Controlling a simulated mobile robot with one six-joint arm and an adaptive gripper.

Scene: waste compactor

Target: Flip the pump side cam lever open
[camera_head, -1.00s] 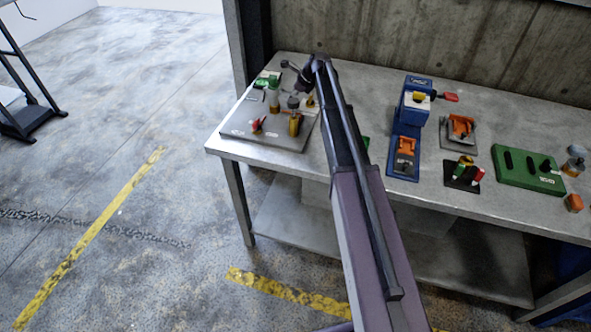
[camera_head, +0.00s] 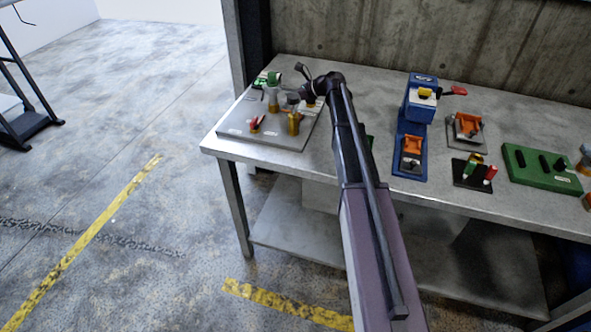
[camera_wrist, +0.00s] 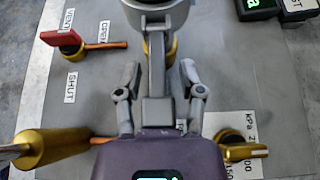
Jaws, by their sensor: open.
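In the wrist view, the open fingers of my gripper (camera_wrist: 162,88) stand left and right of a grey metal fitting with a bar-like arm (camera_wrist: 157,75). This may be the cam lever; the view does not settle which side it is on. A brass cylinder shows partly behind it. I cannot tell whether either finger touches the fitting. In the head view, my gripper (camera_head: 307,90) is small and dark over the right part of a grey panel (camera_head: 232,127) on the bench. My arm and gripper hide part of the fittings there.
A red-handled vent valve (camera_wrist: 63,39) is at upper left in the wrist view. A brass pipe piece (camera_wrist: 50,148) lies lower left and a brass fitting (camera_wrist: 240,146) lower right. A blue device (camera_head: 419,103), orange-topped fixture (camera_head: 467,127) and green block (camera_head: 540,168) stand farther right on the bench.

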